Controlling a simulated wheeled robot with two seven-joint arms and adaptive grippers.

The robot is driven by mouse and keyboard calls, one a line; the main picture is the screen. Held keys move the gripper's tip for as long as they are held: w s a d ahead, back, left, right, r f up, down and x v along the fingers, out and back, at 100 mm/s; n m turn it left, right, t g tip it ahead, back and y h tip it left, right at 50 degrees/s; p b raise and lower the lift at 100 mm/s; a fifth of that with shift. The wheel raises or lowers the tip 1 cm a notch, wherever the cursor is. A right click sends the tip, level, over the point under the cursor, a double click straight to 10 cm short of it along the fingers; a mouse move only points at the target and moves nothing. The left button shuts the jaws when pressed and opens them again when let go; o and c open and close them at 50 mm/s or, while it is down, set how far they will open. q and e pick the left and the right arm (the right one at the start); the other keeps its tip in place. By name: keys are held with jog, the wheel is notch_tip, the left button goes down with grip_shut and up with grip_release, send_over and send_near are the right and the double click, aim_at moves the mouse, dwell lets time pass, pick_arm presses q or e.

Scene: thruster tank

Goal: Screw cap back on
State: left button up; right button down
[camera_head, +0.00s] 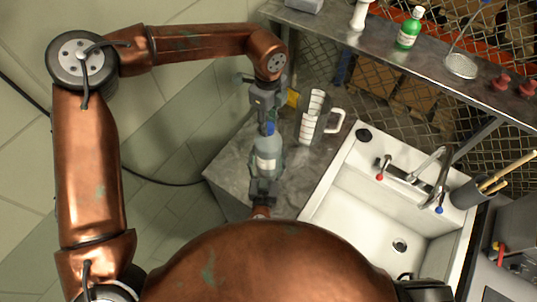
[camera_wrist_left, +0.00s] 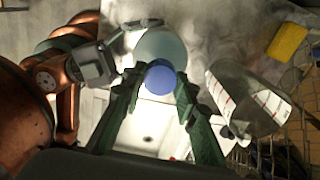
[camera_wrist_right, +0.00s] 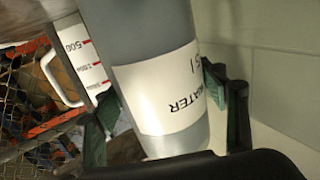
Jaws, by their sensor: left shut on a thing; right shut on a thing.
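A clear bottle (camera_head: 267,146) with a white label stands on the grey counter. My right gripper (camera_head: 263,186) is shut around its lower part; in the right wrist view its fingers (camera_wrist_right: 165,115) flank the bottle (camera_wrist_right: 150,40), whose label (camera_wrist_right: 165,90) reads "WATER". The blue cap (camera_head: 270,128) is at the bottle's top. My left gripper (camera_head: 269,114) is above, shut on the cap. In the left wrist view the green fingers are on both sides of the cap (camera_wrist_left: 160,79), over the bottle (camera_wrist_left: 158,45). Whether the cap sits on the threads cannot be told.
A clear measuring jug (camera_head: 313,118) stands close right of the bottle and left gripper. A white sink (camera_head: 345,190) with taps is farther right. A shelf (camera_head: 440,65) behind holds a green bottle (camera_head: 409,29) and a strainer (camera_head: 461,66). The counter (camera_head: 232,165) left of the bottle is clear.

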pick_arm(q)
jog(key=o, duration=1.2)
jog(key=shift+c, duration=0.2)
jog(key=shift+r, duration=2.25)
jog(key=shift+c, duration=0.3)
notch_tip(320, 180, up, 4)
jog(key=shift+f, duration=0.2)
jog(key=shift+f, duration=0.1)
jog(key=shift+f, duration=3.95)
